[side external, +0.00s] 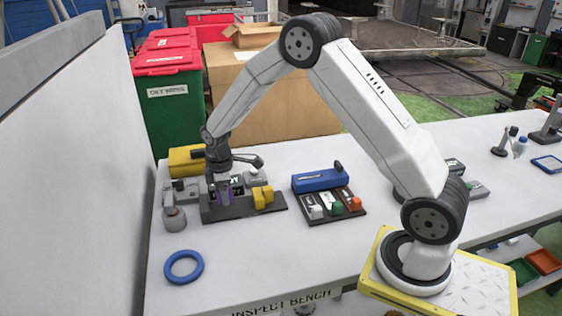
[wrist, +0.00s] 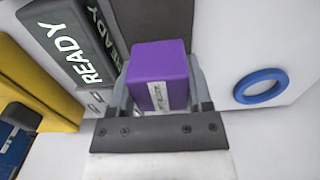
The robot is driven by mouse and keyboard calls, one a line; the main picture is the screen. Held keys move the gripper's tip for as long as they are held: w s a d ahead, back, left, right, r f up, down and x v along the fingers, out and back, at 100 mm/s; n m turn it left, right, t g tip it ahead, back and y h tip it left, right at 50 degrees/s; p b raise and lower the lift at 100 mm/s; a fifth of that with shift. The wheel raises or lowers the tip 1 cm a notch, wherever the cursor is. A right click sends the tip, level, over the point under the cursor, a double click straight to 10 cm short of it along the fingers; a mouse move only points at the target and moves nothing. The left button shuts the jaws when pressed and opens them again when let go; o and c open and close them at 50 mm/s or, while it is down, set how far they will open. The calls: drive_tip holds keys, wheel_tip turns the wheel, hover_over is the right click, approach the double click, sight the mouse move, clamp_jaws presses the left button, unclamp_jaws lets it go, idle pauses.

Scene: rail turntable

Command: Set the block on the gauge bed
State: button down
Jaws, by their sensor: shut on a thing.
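A purple block (wrist: 158,65) with a white label sits between the two fingers of my gripper (wrist: 160,84) in the wrist view. My gripper is shut on it. In the side view the purple block (side external: 222,196), partly hidden by my gripper (side external: 221,182), is over the left part of a dark flat bed (side external: 240,211), which I take as the gauge bed. I cannot tell whether the block touches the bed. A yellow stepped piece (side external: 263,197) stands on the bed's right part. A dark READY sign (wrist: 72,40) shows left of the block in the wrist view.
A blue ring (side external: 184,267) lies on the white bench in front; it also shows in the wrist view (wrist: 261,86). A grey device (side external: 174,217) stands left of the bed, a yellow case (side external: 187,160) behind. A dark tray (side external: 334,209) with small coloured pieces and a blue box (side external: 318,181) are right.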

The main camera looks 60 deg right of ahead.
sight(225, 209)
drive_tip(key=shift+w+f, duration=0.2)
drive_tip(key=shift+f, duration=1.55)
drive_tip(key=shift+f, duration=0.15)
unclamp_jaws()
wheel_tip(225, 209, up, 12)
drive_tip(key=shift+r, duration=0.15)
